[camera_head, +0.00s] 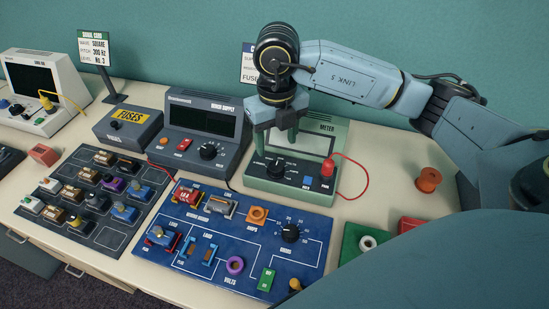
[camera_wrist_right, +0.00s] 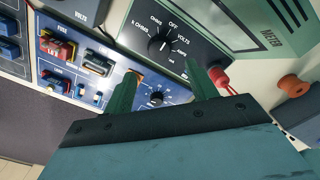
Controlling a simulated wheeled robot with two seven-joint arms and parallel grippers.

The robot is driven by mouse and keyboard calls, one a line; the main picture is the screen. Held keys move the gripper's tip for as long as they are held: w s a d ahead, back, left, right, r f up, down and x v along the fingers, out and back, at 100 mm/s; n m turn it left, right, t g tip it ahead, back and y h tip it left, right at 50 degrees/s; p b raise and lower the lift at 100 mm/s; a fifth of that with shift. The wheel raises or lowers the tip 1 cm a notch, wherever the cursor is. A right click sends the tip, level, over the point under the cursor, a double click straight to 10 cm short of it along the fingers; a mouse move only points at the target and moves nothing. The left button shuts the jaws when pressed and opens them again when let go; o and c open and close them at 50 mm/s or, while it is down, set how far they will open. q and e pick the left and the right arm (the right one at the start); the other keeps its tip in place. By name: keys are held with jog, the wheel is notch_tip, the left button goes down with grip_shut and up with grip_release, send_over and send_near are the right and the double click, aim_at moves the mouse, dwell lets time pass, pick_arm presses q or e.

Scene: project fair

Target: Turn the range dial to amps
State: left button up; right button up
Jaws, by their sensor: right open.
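The green meter (camera_head: 318,196) stands at the back of the table, right of the power supply. Its black range dial (camera_head: 276,168) is on the dark front panel. My right gripper (camera_head: 280,143) is open and empty, fingers down, in front of the meter's screen and just above the dial. In the right wrist view its green fingers (camera_wrist_right: 160,75) are spread, apart from the dial. My left gripper is not in view.
A red plug (camera_head: 327,168) with a looped red lead sits beside the blue socket on the meter. The power supply (camera_head: 205,135) stands close on the left. A blue circuit board (camera_head: 215,265) lies in front. An orange spool (camera_head: 428,180) stands on the right.

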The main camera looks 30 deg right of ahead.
aim_at(276, 166)
notch_tip(276, 166, down, 8)
jog(key=shift+w+r, duration=0.1)
jog(key=shift+r, duration=0.05)
jog(key=shift+c, duration=0.5)
jog(key=c, duration=0.9)
